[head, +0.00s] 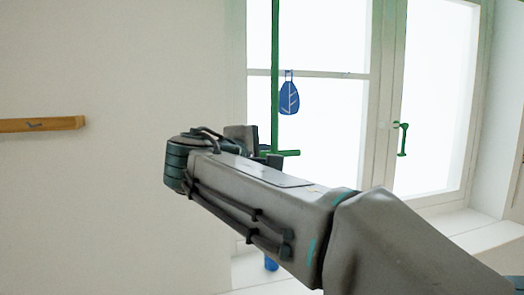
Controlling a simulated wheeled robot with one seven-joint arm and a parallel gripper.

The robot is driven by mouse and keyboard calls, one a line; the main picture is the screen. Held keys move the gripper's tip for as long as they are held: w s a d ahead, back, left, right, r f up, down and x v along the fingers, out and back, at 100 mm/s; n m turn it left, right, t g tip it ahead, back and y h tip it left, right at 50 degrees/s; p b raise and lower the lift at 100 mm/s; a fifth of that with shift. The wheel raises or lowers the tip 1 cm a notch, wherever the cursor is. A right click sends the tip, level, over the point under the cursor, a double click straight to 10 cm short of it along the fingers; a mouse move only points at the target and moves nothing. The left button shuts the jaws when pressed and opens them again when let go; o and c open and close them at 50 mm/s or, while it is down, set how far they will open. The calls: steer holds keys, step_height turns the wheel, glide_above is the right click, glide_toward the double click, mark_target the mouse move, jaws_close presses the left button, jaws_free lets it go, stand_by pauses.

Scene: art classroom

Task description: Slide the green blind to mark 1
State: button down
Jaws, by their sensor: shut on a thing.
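A green upright strip (275,60), which I take to be part of the green blind, runs down in front of the bright left window pane. A short green crossbar (288,153) sticks out to the right at its lower end. My gripper (266,153) is at this lower end, mostly hidden behind my own forearm and wrist. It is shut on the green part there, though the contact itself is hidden. No numbered mark can be made out in the head view.
A green window handle (403,139) is on the right window frame. A wooden rail (42,124) is on the left wall. A white sill (470,232) runs below the window.

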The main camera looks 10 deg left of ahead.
step_height(320, 180, down, 6)
steer(key=b, duration=0.4)
steer(key=shift+f, duration=0.15)
steer(key=c, duration=1.4)
jaws_free()
steer(key=shift+s, duration=0.1)
steer(key=v, duration=1.3)
steer(key=shift+s+b, duration=0.35)
steer(key=shift+b, duration=0.05)
steer(key=shift+a, duration=0.15)
